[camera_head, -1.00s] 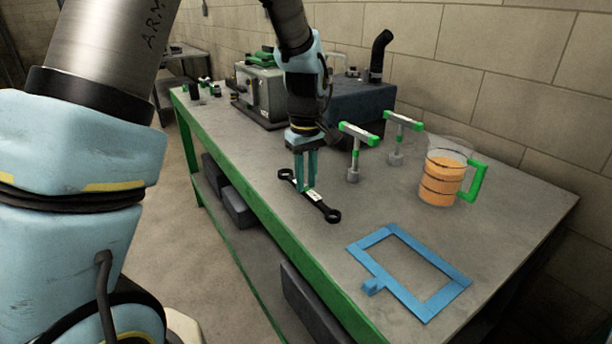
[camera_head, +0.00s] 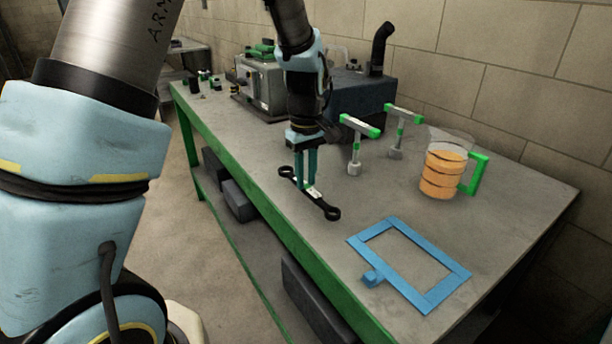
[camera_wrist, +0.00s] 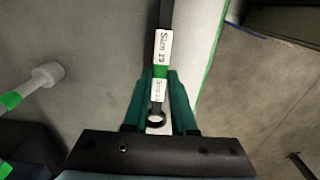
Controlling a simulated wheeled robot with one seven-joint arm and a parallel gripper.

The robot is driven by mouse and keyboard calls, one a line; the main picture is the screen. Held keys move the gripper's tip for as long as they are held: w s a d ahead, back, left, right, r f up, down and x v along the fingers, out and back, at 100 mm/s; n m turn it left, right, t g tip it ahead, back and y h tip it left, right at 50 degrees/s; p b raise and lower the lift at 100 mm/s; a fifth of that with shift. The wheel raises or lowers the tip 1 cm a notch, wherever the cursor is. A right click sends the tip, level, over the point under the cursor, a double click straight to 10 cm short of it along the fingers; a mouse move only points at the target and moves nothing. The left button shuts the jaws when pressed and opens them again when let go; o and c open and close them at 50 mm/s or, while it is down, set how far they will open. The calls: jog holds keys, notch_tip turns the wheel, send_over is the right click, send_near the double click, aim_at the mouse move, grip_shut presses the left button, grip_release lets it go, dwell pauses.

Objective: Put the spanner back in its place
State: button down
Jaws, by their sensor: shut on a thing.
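The spanner (camera_head: 322,204) is black with a ring at each end and a white label with a green band at its middle. My gripper (camera_head: 306,187) is shut on the middle of the spanner, over the bench near its front edge. In the wrist view, the teal fingers (camera_wrist: 160,95) stand on either side of the spanner (camera_wrist: 165,15), and the label reads "Size 19". One ring lies close to the gripper's body in that view. I cannot tell whether the spanner still touches the bench top. A flat blue rectangular frame (camera_head: 447,290) lies on the bench, to the right of the spanner.
Two green-and-white T-handled tools (camera_head: 360,126) (camera_head: 403,115) stand behind the spanner. A clear jug (camera_head: 442,175) of orange liquid with a green handle stands to the right. A dark blue block (camera_head: 360,105) and a grey machine (camera_head: 262,88) stand farther back. The bench's green edge (camera_head: 262,225) is close.

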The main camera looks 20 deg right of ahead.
jog(key=shift+f, duration=0.1)
jog(key=shift+f+b, duration=0.6)
jog(key=shift+f, duration=0.3)
jog(key=c, duration=0.6)
grip_release()
jog(key=shift+c, duration=0.2)
